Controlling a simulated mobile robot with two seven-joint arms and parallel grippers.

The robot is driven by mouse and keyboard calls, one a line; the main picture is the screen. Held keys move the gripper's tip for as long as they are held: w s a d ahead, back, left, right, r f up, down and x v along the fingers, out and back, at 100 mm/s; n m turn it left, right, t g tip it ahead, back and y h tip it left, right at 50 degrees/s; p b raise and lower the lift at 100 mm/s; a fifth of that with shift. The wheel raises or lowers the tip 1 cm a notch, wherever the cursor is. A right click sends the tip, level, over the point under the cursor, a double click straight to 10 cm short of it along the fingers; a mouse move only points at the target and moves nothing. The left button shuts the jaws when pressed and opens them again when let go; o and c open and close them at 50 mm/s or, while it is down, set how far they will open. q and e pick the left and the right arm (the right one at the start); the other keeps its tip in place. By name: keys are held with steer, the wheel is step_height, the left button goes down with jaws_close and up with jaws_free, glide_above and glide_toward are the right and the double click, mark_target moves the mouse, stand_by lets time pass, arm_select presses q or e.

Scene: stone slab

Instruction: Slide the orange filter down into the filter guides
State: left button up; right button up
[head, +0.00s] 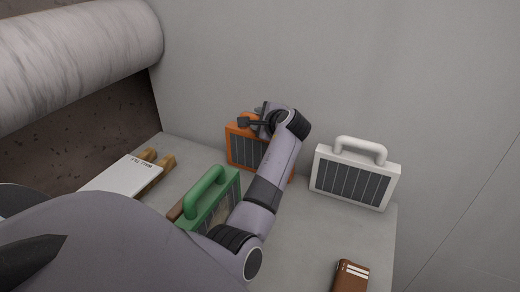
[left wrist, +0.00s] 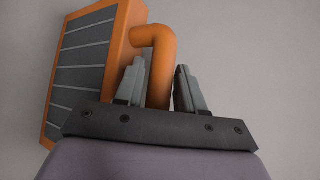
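The orange filter (head: 241,149), an orange frame with dark slats, is upright near the back of the slab in the head view. My left gripper (head: 258,121) is at its top. In the left wrist view, the filter (left wrist: 121,50) shows at upper left. Its orange handle (left wrist: 160,88) passes between the two fingers of my left gripper (left wrist: 162,75), which look closed on it. My arm hides the filter's right part, and I cannot tell whether its base touches the slab. No guides are clearly recognizable; two tan wooden pieces (head: 165,162) stand by a white plate. My right gripper is not in view.
A green filter (head: 208,205) stands in front, close to my left arm. A white filter (head: 352,178) stands at the right. The white plate (head: 122,177) has lettering.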

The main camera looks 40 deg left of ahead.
arm_select(q)
jaws_close()
steer(key=shift+r, duration=0.1)
